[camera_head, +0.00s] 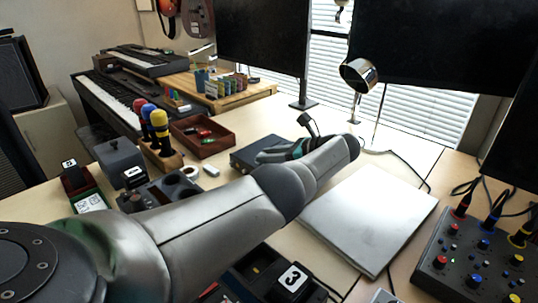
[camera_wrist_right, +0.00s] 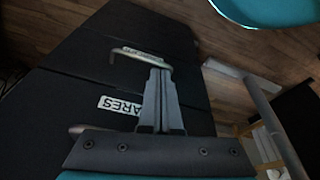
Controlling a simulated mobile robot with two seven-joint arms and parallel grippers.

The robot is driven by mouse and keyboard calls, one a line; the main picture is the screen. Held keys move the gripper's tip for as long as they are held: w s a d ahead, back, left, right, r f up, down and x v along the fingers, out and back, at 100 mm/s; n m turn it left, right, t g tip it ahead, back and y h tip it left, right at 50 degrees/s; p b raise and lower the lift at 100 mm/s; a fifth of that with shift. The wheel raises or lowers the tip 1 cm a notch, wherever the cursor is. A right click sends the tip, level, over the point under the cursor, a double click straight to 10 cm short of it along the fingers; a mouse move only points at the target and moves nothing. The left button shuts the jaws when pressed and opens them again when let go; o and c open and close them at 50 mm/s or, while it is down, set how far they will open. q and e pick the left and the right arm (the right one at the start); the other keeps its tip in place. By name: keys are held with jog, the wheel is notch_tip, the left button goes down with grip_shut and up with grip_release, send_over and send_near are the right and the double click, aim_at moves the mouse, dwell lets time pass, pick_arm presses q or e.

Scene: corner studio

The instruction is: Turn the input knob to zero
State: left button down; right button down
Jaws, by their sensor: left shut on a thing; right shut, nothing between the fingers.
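A dark flat box (camera_head: 243,160), which looks like the audio interface, lies on the desk in the middle of the head view. My left arm crosses the view from the lower left and bends back, so my left gripper (camera_head: 264,155) is at the right part of this box. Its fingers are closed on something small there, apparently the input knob. The knob itself and its pointer are hidden by the fingers and hand. In the right wrist view my right gripper (camera_wrist_right: 160,78) is shut and empty, above dark cases with metal handles.
A silver closed laptop or panel (camera_head: 368,218) lies right of my arm. A mixer with coloured knobs (camera_head: 472,262) and cables stands at the lower right. A red-brown tray (camera_head: 205,146) and a microphone stand (camera_head: 165,160) are left of the box. A lamp (camera_head: 359,75) stands behind.

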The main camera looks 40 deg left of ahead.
pick_arm(q)
jog(key=c, duration=0.6)
grip_release()
pick_arm(e)
jog(key=shift+s+f, duration=0.1)
pick_arm(q)
jog(key=shift+d+r, duration=0.15)
jog(key=shift+d, duration=0.2)
jog(key=p+v, duration=0.1)
jog(key=v, duration=0.4)
jog(key=shift+w, duration=0.1)
jog(key=v, duration=0.3)
jog(key=shift+w+d+b, duration=0.1)
jog(key=shift+d+b, duration=0.25)
jog(key=shift+d, duration=0.05)
jog(key=b+v, duration=0.4)
jog(key=shift+d+r, duration=0.1)
jog(key=shift+d, duration=0.2)
jog(key=shift+d+r+b, duration=0.3)
jog(key=shift+d+b, duration=0.1)
jog(key=shift+b, duration=0.25)
pick_arm(e)
notch_tip(320, 180, up, 9)
jog(key=w+a+t, duration=0.1)
jog(key=w+t, duration=0.1)
jog(key=shift+y, duration=0.4)
